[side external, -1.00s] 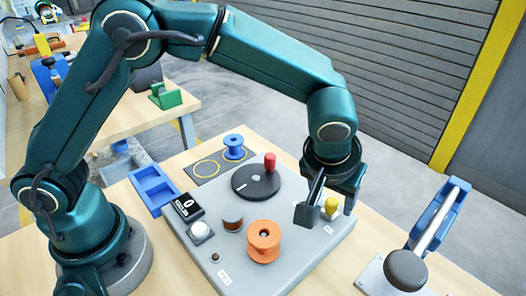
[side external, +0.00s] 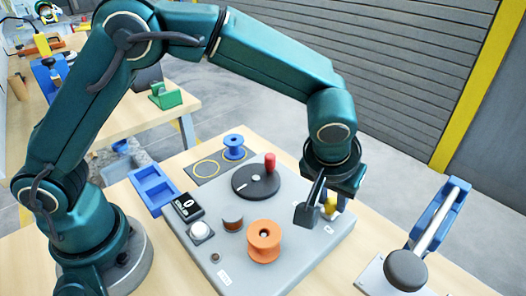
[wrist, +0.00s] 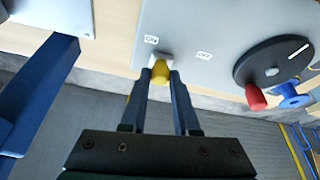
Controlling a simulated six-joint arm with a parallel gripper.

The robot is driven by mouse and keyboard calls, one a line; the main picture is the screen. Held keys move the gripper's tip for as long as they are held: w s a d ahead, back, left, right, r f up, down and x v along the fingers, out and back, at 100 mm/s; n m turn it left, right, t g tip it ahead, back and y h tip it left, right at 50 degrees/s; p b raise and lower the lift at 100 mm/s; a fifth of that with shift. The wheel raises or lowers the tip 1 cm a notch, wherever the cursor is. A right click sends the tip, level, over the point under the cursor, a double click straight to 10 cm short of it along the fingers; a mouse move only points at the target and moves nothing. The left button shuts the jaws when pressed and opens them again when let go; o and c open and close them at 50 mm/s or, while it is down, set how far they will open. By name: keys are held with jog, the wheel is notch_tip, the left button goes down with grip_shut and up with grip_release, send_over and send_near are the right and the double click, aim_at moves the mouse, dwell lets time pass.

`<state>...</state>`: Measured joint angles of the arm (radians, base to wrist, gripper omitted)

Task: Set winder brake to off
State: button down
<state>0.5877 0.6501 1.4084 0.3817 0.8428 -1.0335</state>
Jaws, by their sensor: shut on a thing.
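The winder brake's yellow knob (wrist: 160,72) stands near the edge of the grey winder panel (side external: 290,262). My gripper (wrist: 160,80) is shut on this knob, with one finger on each side. In the side view, the yellow knob (side external: 331,204) shows only partly behind my gripper (side external: 328,207). In the wrist view, a small white label (wrist: 151,40) lies beside the knob and seems to read ON. A second label (wrist: 204,55) lies farther right along the panel; its text is too small to read surely.
The panel carries a black turntable (side external: 256,183) with a red handle (side external: 270,161), an orange spool (side external: 264,242), a white button (side external: 200,230) and a black display (side external: 187,206). A blue tray (side external: 154,188) lies left.

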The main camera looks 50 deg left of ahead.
jog(key=shift+r, duration=0.1)
dwell(0.8)
jog(key=shift+a, duration=1.9)
jog(key=c, duration=0.7)
grip_release()
jog(key=shift+o, duration=0.2)
jog(key=shift+d, duration=0.1)
jog(key=shift+v, duration=2.55)
